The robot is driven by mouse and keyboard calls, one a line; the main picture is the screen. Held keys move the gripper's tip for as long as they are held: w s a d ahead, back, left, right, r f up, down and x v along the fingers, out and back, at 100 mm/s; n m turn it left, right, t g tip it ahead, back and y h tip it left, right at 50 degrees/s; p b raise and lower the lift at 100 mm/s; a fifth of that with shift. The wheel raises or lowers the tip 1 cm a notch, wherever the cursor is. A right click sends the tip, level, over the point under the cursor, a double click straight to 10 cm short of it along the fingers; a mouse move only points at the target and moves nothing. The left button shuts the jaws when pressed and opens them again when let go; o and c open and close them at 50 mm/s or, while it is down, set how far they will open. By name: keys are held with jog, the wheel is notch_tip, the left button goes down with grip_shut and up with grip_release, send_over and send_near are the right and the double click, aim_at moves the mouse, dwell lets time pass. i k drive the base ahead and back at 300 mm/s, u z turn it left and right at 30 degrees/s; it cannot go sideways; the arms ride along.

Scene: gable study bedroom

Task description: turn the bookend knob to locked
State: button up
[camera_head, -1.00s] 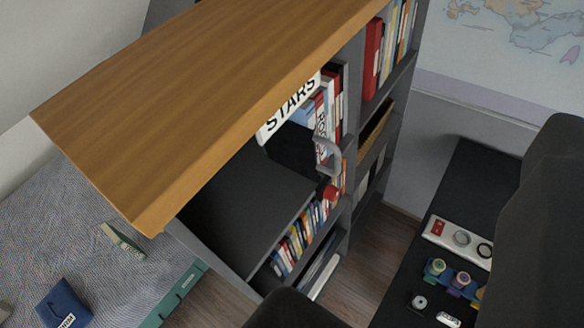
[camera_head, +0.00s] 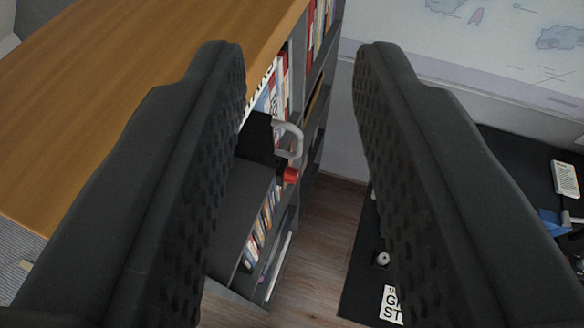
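The black bookend (camera_head: 258,138) stands in the shelf beside books, partly hidden by my left finger. A curved grey handle (camera_head: 299,142) sticks out from its right side. A small red knob-like piece (camera_head: 290,175) sits just below the handle; its marking and turn position are too small to read. My gripper (camera_head: 298,56) is open and empty. Its two dark ribbed fingers stand wide apart, with the handle and red piece visible in the gap, nearer the left finger. I see no contact with them.
The wooden shelf top (camera_head: 130,90) overhangs at the left. More books (camera_head: 262,230) fill the lower shelf. A black desk (camera_head: 530,160) with small items stands at the right, partly behind my right finger. Wooden floor (camera_head: 325,225) shows between.

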aim_at(291, 174)
jog(key=u, duration=1.1)
jog(key=k, duration=1.4)
jog(key=z, duration=0.75)
jog(key=i, duration=1)
jog(key=u, duration=0.05)
